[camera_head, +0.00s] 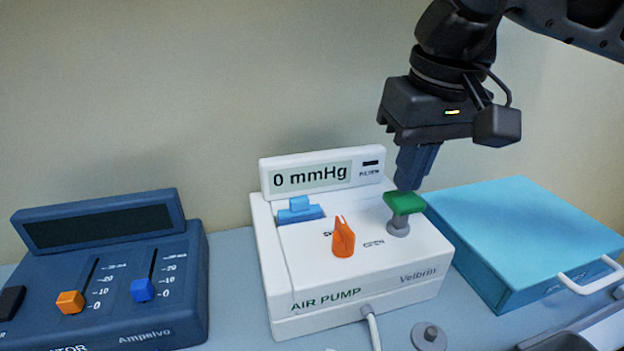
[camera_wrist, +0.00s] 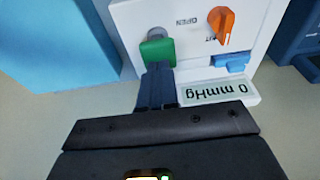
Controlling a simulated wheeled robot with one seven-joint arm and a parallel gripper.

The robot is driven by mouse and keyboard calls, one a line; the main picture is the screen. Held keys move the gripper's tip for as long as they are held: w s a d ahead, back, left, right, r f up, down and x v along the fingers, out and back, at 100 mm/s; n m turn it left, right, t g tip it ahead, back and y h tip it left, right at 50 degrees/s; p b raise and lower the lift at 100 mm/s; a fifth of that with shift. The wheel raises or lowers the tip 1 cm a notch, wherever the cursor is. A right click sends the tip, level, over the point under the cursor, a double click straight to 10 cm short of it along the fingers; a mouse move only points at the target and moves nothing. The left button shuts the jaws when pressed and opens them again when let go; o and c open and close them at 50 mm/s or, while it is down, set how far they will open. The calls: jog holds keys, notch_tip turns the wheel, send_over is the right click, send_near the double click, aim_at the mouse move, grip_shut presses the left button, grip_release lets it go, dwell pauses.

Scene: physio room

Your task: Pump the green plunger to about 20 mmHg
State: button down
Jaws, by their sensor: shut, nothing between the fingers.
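The white air pump (camera_head: 362,288) stands on the table, and its display (camera_head: 311,177) reads 0 mmHg. The green plunger (camera_head: 404,202) sits raised on a grey stem at the pump's right side. My gripper (camera_head: 408,188) is shut and empty, pointing down with its fingertips at the back edge of the plunger's top. In the wrist view, the shut fingers (camera_wrist: 157,72) reach the edge of the green plunger (camera_wrist: 157,50). I cannot tell whether they touch it. An orange knob (camera_head: 343,238) and a blue switch (camera_head: 299,210) are on the pump's top.
A dark blue device (camera_head: 110,270) with orange and blue sliders stands at the left. A light blue case (camera_head: 530,235) with a white handle lies close on the pump's right. A grey round piece (camera_head: 429,337) and a hose (camera_head: 372,328) are in front. A wall is behind.

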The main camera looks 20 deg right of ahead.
aim_at(405, 197)
jog(key=shift+f+b, duration=2)
jog(key=shift+b, duration=0.1)
jog(key=shift+r, duration=0.1)
jog(key=shift+r+p, duration=0.8)
jog(key=shift+r, duration=1.35)
